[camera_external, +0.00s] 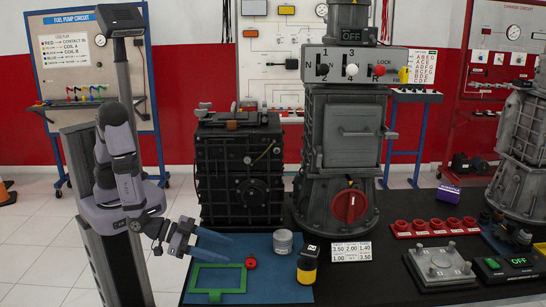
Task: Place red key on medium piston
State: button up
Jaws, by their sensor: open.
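My gripper (229,250) is open, with its two blue fingers pointing right and apart. Nothing shows between them. It is at the left of the blue mat (262,290), over or near the green frame (220,292). A small red object (251,262), which looks like the red key, is just right of the fingertips at the green frame's upper right corner. A grey metal cylinder (283,241), possibly the medium piston, stands upright at the mat's back. I cannot tell its size class. The red object and cylinder are apart.
A yellow and black object (307,266) stands right of the cylinder. Behind are a black engine block (240,170) and a tall grey machine (343,130) with a red knob (349,206). A red strip of cups (436,227) and a grey plate (440,265) lie right.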

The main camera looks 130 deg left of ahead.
aim_at(251, 259)
jog(key=shift+p+x, duration=0.35)
jog(key=shift+x, duration=3.15)
jog(key=shift+w+d+f, duration=0.1)
jog(key=shift+d, duration=0.05)
jog(key=c, duration=0.9)
notch_tip(251, 259, up, 10)
jog(key=p, duration=0.1)
